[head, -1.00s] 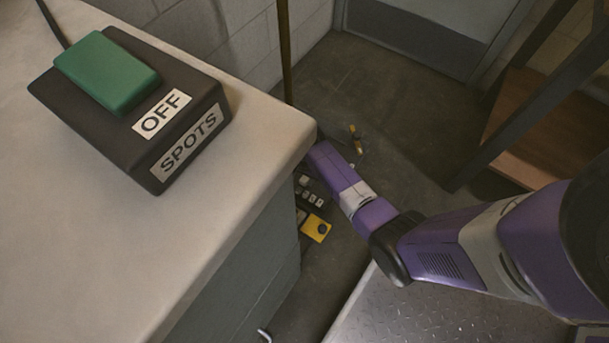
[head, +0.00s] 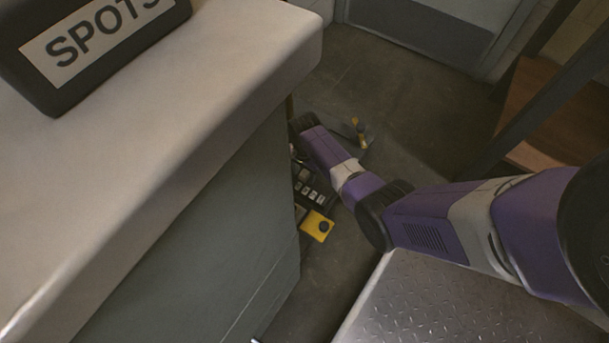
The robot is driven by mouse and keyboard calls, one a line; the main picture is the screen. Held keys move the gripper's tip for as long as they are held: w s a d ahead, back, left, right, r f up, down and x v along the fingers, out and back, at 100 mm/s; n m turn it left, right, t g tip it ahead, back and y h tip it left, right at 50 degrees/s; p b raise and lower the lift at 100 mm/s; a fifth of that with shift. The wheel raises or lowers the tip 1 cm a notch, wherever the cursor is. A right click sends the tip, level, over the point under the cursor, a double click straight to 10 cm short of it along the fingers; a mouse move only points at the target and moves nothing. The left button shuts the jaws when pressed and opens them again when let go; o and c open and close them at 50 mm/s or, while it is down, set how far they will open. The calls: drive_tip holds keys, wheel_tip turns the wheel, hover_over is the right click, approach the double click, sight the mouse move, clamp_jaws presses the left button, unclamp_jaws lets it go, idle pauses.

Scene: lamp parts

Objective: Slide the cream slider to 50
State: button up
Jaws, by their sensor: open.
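No cream slider and no scale mark of 50 shows in the head view. My gripper (head: 360,132) appears small and dark with yellow parts, just past the end of my purple arm. It is low beside the counter, over the floor, and its jaws are open. I see nothing held between them, though the fingers are too small to make out well.
A pale counter (head: 215,110) with a grey side fills the left. A dark box labelled SPOTS (head: 95,45) stands on it, cut off by the top edge. A grey door (head: 435,30) is at the back. A brown wooden shelf (head: 545,110) with dark posts stands right. Floor lies between.

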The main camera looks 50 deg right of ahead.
drive_tip(key=shift+f, duration=0.15)
drive_tip(key=shift+c, duration=0.2)
clamp_jaws()
idle(1.2)
